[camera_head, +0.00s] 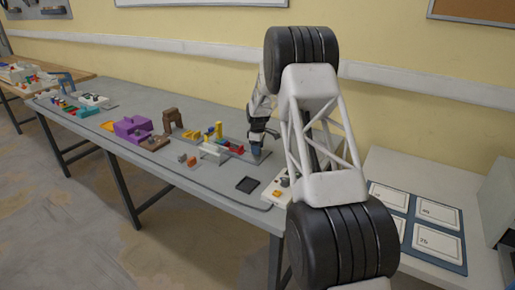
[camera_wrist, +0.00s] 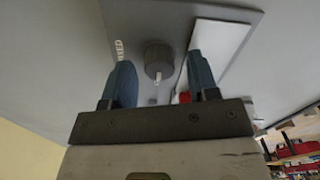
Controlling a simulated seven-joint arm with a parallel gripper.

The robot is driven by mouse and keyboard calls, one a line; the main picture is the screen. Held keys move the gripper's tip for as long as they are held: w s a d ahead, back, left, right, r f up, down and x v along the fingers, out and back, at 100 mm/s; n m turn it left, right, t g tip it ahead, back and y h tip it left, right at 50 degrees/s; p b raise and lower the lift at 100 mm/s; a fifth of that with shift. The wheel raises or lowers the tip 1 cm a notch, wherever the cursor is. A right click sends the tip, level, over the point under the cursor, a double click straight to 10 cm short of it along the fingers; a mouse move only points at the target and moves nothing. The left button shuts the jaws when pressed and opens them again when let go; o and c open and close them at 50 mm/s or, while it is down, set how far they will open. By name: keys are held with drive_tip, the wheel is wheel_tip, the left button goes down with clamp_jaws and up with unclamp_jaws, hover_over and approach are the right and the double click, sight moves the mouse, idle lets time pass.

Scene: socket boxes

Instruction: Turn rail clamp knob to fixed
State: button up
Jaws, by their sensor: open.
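The rail clamp knob (camera_wrist: 158,58) is a dark round knob with a white pointer mark, on a grey plate (camera_wrist: 150,20) in the wrist view. Its pointer faces down in the picture, towards my gripper's body. A label that seems to read "FIXED" (camera_wrist: 120,49) stands to the knob's left. My gripper (camera_wrist: 160,66) is open, with one blue-green finger to each side of the knob in the picture. I cannot tell whether they touch it. In the head view my gripper (camera_head: 257,150) is low over the bench, and the knob cannot be made out.
A white panel (camera_wrist: 222,50) lies right of the knob, and a small red part (camera_wrist: 185,97) shows by the right finger.

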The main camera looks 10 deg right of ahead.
drive_tip(key=c, duration=0.9)
drive_tip(key=shift+m, duration=0.3)
drive_tip(key=m, duration=0.3)
drive_tip(key=shift+m, duration=0.4)
drive_tip(key=m, duration=0.4)
drive_tip(key=shift+w+d+m, duration=0.1)
drive_tip(key=shift+m, duration=0.2)
drive_tip(key=m, duration=0.4)
drive_tip(key=shift+m, duration=0.3)
drive_tip(key=shift+d+m, duration=0.1)
drive_tip(key=shift+m, duration=2.1)
